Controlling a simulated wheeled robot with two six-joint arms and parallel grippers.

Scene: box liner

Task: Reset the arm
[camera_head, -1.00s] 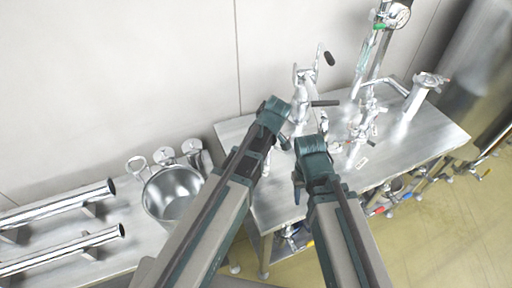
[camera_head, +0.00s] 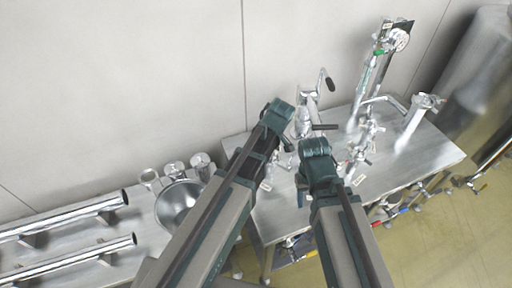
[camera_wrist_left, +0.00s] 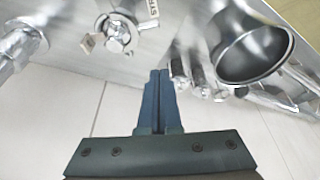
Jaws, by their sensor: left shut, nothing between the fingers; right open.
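My left gripper (camera_wrist_left: 158,78) shows in the left wrist view with its two blue fingers together and nothing between them. In the head view my left arm comes in from the lower left, and its fingers are mostly hidden behind the wrist. My right gripper (camera_head: 301,190) is a small blue shape below its teal wrist in the head view. It is open and I see nothing held in it. Both arms reach forward over the near edge of the metal table (camera_head: 418,160).
Metal valves and a dark-handled fitting (camera_head: 305,118) stand on the table close beyond my wrists. A steel pot (camera_head: 178,205) and steel tubes (camera_head: 75,213) are on the left bench. A large tank (camera_head: 480,75) stands at right. Yellow floor is open at lower right.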

